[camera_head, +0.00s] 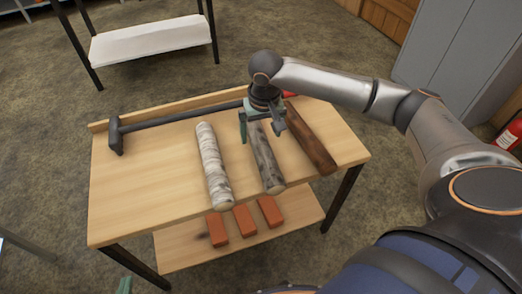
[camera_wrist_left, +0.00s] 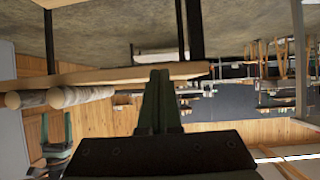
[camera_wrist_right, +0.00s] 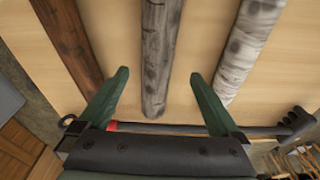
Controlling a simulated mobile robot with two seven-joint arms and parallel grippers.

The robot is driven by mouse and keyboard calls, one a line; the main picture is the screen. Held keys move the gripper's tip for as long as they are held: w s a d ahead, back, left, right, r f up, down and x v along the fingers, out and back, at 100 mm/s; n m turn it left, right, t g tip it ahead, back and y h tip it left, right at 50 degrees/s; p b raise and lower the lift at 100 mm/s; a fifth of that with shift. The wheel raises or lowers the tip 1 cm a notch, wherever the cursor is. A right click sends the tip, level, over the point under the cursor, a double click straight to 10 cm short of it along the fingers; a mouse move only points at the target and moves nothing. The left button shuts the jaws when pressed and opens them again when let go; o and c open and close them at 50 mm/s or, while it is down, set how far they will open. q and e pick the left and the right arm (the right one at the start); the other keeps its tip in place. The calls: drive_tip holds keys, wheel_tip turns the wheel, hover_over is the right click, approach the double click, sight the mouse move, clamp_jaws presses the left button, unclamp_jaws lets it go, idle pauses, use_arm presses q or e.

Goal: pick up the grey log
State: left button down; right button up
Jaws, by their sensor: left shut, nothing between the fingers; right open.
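The grey log (camera_head: 266,163) lies on the wooden table between a white birch log (camera_head: 213,165) and a brown log (camera_head: 310,140). My right gripper (camera_head: 262,130) is open above the far part of the grey log and hides some of it. In the right wrist view, the grey log (camera_wrist_right: 158,50) runs between the spread green fingers (camera_wrist_right: 158,76), with nothing gripped. My left gripper (camera_wrist_left: 160,75) is shut and empty, in front of the table edge in its wrist view. Only a green bit of it (camera_head: 125,286) shows at the head view's bottom left.
A sledgehammer (camera_head: 116,135) lies along the table's back, its handle running behind the logs. Several orange bricks (camera_head: 244,220) sit on the lower shelf. The tabletop's left side (camera_head: 140,185) is clear. Grey cabinets (camera_head: 450,60) stand at the right.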

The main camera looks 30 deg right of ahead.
sight(262, 144)
drive_tip(key=f, duration=0.2)
drive_tip(key=f+b, duration=0.1)
drive_tip(key=shift+w+d, duration=0.1)
drive_tip(key=shift+w, duration=0.15)
drive_tip(key=f, duration=0.1)
drive_tip(key=f+b, duration=0.1)
drive_tip(key=f, duration=0.1)
drive_tip(key=f+b, duration=0.1)
drive_tip(key=shift+w+d+f, duration=0.4)
use_arm(q)
drive_tip(key=w+r+m+t+h, duration=0.3)
drive_tip(key=r+t, duration=0.4)
drive_tip(key=r, duration=1.1)
drive_tip(key=shift+w+d+t, duration=0.3)
drive_tip(key=shift+w+d, duration=0.05)
drive_tip(key=shift+w, duration=0.1)
use_arm(e)
clamp_jaws()
